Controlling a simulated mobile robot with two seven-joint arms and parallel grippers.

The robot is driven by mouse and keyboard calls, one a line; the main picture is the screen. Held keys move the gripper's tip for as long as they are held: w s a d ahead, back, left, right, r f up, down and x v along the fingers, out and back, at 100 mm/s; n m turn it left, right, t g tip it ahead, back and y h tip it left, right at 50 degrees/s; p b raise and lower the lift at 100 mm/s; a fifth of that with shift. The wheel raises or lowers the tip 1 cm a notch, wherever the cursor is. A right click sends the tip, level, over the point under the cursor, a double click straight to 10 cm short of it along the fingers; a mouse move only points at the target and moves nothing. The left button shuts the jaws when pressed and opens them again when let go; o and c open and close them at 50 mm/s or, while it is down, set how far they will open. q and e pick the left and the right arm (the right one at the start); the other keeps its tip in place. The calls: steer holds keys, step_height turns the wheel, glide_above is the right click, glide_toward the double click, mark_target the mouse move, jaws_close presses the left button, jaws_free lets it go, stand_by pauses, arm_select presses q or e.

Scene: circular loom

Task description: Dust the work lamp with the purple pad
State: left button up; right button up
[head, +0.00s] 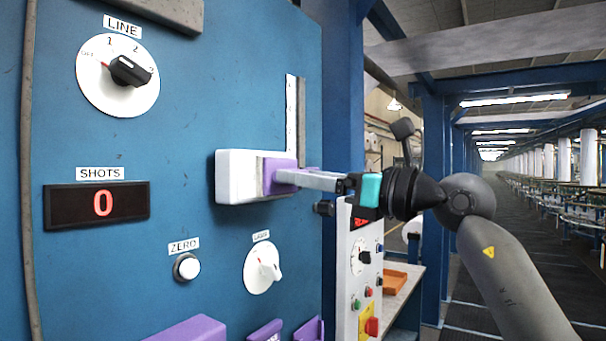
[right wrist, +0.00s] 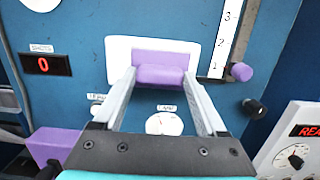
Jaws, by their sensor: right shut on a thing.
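The purple pad (head: 278,174) is held between the fingertips of my right gripper (head: 292,178), which is shut on it. A white rectangular box on the blue panel, which looks like the work lamp (head: 235,178), is directly behind the pad. The pad lies at the lamp's front face and seems to touch it. In the right wrist view the pad (right wrist: 160,66) covers the middle and right of the lamp (right wrist: 119,50), whose left part shows. My left gripper is not in view.
The blue panel (head: 150,200) carries a LINE dial (head: 118,75), a SHOTS display (head: 97,205), a ZERO button (head: 187,267) and a lower dial (head: 262,267). A numbered scale (right wrist: 230,35) and a purple knob (right wrist: 241,72) are close right of the lamp. Purple holders (head: 190,330) stick out below.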

steer(key=shift+w+d+p, duration=0.5)
steer(key=shift+w+d, duration=0.35)
steer(key=shift+w, duration=0.3)
steer(key=shift+w+d+p, duration=0.5)
steer(key=shift+w+d, duration=0.3)
steer(key=shift+w, duration=0.3)
steer(key=shift+s+a+b, duration=0.65)
steer(key=shift+s+a, duration=0.7)
steer(key=shift+s, duration=0.45)
steer(key=shift+s+a+b, duration=0.6)
steer(key=shift+s+a, duration=0.7)
steer(key=shift+s, duration=0.55)
steer(key=shift+s+a+b, duration=0.65)
steer(key=shift+s+a, duration=0.7)
steer(key=shift+s, duration=0.45)
steer(key=b+v, duration=0.2)
steer(key=v, duration=0.4)
steer(key=shift+r+b, duration=0.35)
steer(key=shift+b, duration=0.05)
